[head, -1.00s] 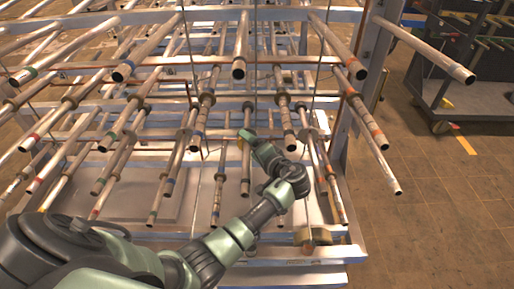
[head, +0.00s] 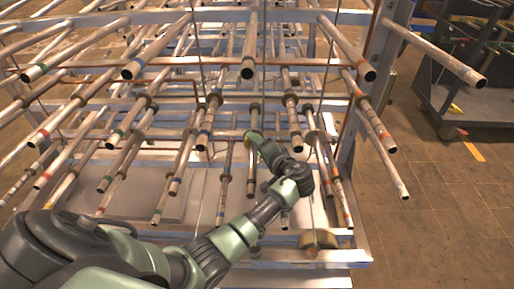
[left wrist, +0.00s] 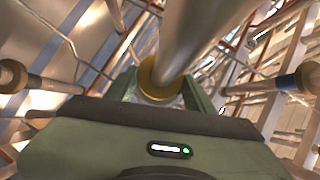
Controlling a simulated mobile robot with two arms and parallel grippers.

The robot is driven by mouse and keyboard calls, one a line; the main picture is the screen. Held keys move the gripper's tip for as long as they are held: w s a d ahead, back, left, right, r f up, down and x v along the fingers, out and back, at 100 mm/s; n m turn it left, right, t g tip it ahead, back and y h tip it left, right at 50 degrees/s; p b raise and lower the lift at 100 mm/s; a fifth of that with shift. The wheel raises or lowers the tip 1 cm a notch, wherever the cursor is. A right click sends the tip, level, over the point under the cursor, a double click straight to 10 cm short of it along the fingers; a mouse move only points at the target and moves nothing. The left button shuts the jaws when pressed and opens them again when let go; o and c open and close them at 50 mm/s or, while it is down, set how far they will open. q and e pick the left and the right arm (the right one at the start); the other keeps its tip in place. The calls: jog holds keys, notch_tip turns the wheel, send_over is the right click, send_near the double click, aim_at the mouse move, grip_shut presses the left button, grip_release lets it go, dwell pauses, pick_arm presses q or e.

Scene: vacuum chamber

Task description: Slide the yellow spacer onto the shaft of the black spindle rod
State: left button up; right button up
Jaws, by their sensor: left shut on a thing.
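My left gripper (head: 252,137) is shut on a yellow spacer (left wrist: 148,78), a brass-coloured ring between its two green fingers in the left wrist view. A metal rod (left wrist: 192,38) runs from near the camera into the ring, and the ring appears to be around it. In the head view this rod (head: 252,168) juts toward me, its free end below the gripper. The rod looks grey to brown rather than black, with a dark collar (head: 254,107) farther up. The spacer's far side is hidden. My right gripper is not in view.
Many similar rods, such as one with a ring (left wrist: 14,78) and another (left wrist: 305,78), stand on both sides of the gripper. A metal rack (head: 300,258) carries them. A grey cart (head: 460,95) stands at the right, with open floor (head: 440,215) before it.

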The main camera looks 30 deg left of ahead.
pick_arm(q)
jog(key=o, duration=1.6)
jog(key=shift+w, duration=0.15)
jog(key=b+v, duration=0.2)
jog(key=v, duration=0.5)
jog(key=shift+s+d, duration=0.2)
jog(key=shift+d, duration=0.1)
